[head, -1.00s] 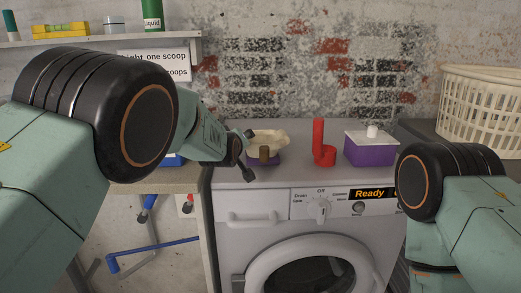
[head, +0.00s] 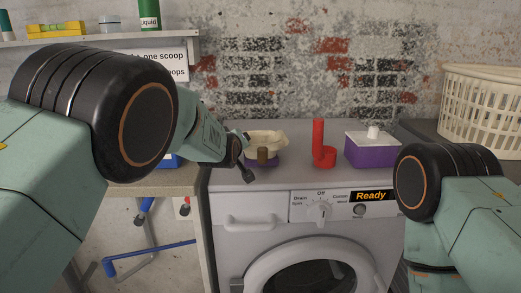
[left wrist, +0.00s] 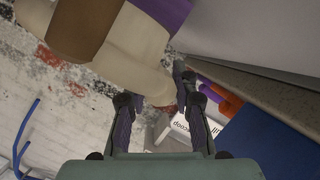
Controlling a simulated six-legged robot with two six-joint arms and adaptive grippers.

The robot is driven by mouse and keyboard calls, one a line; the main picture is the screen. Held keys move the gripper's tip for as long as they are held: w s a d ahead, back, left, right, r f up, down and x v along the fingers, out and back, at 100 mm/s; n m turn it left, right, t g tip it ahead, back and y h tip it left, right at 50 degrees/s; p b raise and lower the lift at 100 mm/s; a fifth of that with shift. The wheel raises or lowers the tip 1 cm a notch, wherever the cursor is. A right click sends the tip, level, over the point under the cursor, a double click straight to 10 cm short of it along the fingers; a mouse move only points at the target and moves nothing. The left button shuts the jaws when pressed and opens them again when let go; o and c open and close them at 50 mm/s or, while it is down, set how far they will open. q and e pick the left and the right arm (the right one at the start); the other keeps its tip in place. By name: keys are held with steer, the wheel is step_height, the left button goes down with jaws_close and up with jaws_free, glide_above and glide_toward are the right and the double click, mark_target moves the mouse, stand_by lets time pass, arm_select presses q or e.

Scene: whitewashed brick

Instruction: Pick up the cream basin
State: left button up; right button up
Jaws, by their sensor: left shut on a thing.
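The cream basin (head: 268,137) is on the left of the washing machine top, with a purple part (head: 276,158) below it and a brown cylinder (head: 263,154) at its front. My left gripper (head: 246,158) is at the basin's left side. In the left wrist view the cream basin (left wrist: 138,55) reaches in between the fingers of my left gripper (left wrist: 155,92), which is shut on its edge. The brown cylinder (left wrist: 80,25) hides part of the basin there. I cannot tell whether the basin is clear of the surface. My right gripper is out of view.
On the washing machine (head: 226,176), a red pipe-shaped piece (head: 322,145) and a purple box with a white top (head: 372,152) stand right of the basin. A cream laundry basket (head: 485,110) is at the far right. A shelf (head: 100,40) hangs at upper left. The machine's front edge is clear.

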arm_select(q)
steer(key=shift+s+r, duration=0.15)
jaws_close()
steer(key=shift+w, duration=0.2)
steer(key=shift+s+r, duration=0.15)
steer(key=shift+r, duration=0.15)
step_height(320, 180, up, 9)
steer(key=p, duration=0.8)
steer(key=shift+r, duration=0.2)
steer(key=shift+f, duration=0.15)
steer(key=shift+f+b, duration=2.2)
steer(key=shift+f, duration=2.6)
